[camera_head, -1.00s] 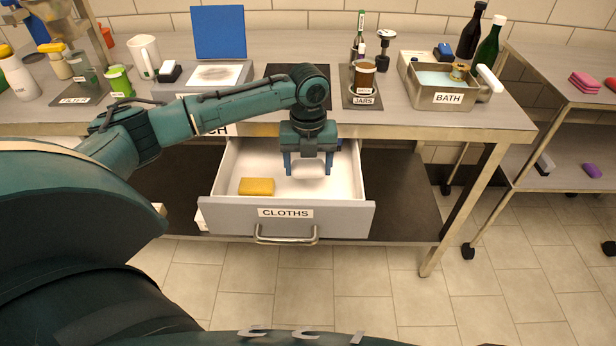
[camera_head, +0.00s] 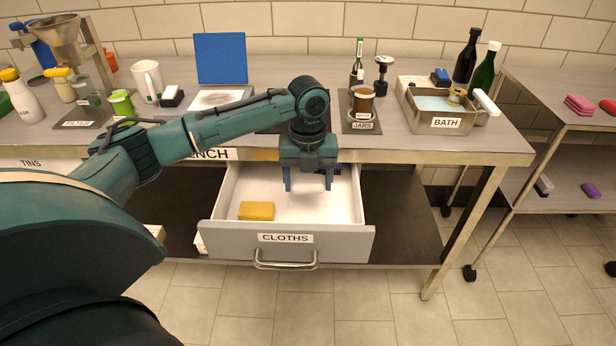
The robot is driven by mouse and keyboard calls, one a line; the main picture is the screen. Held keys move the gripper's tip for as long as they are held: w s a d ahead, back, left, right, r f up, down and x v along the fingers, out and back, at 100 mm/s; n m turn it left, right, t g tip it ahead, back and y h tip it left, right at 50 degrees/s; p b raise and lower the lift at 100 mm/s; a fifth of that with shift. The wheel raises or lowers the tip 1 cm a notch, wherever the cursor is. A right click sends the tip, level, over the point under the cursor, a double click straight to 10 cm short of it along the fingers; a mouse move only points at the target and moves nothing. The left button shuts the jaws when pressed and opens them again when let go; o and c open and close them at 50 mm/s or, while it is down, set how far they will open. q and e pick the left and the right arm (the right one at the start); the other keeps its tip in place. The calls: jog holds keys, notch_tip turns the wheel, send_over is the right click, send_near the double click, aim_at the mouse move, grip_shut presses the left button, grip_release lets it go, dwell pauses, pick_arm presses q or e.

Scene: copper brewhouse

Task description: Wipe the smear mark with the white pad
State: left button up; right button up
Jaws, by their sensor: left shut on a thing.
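My left gripper (camera_head: 308,188) points down into the open drawer labelled CLOTHS, its jaws shut on the white pad (camera_head: 308,186). The pad is hard to tell from the white drawer floor behind it, and its exact height above the floor is unclear. The smear mark (camera_head: 213,99) is a greyish smudge on a pale plate on the bench, in front of an upright blue panel, left of the gripper. My left forearm passes in front of the bench near the plate's lower edge. My right gripper is not in view.
The drawer (camera_head: 225,243) also holds a yellow sponge (camera_head: 256,211) and a dark blue item at its back. A black-and-white block (camera_head: 172,96) and white mug (camera_head: 148,80) stand left of the plate. Jars (camera_head: 363,102) and a BATH basin (camera_head: 440,123) stand to the right.

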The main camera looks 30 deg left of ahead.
pick_arm(q)
send_over(308, 219)
jog(key=shift+f+b, duration=0.35)
jog(key=shift+f, duration=2.05)
jog(key=shift+f+b, duration=0.5)
jog(key=shift+f, duration=1.5)
jog(key=o, duration=1)
jog(key=shift+c, duration=0.2)
jog(key=shift+p, duration=0.6)
jog(key=shift+c, duration=0.5)
jog(key=c, duration=0.9)
